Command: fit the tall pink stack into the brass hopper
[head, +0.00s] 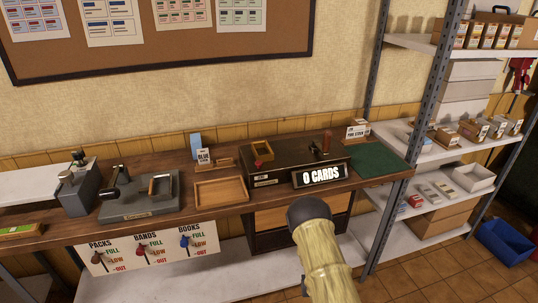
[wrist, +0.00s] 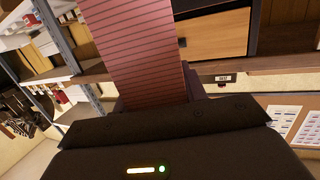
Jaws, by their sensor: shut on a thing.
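The tall pink stack (wrist: 135,45) rises from my gripper (wrist: 160,98) in the wrist view, with fine lines across its face. My gripper is shut on its lower end; the dark gripper body hides that end. In the head view the stack and fingertips are hidden; only my arm shows at the bottom middle. A small brass-coloured open frame, which looks like the brass hopper (head: 261,151), sits on the dark machine (head: 290,161) on the bench. Something red shows in it. The stack is apart from the hopper in what I can see.
A "0 CARDS" display (head: 320,175) fronts the machine, with a lever (head: 325,143) behind it. A wooden tray (head: 221,191) and a grey press (head: 140,195) stand left. A green mat (head: 380,159) lies right. A metal shelf post (head: 425,100) rises beyond the bench's right end.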

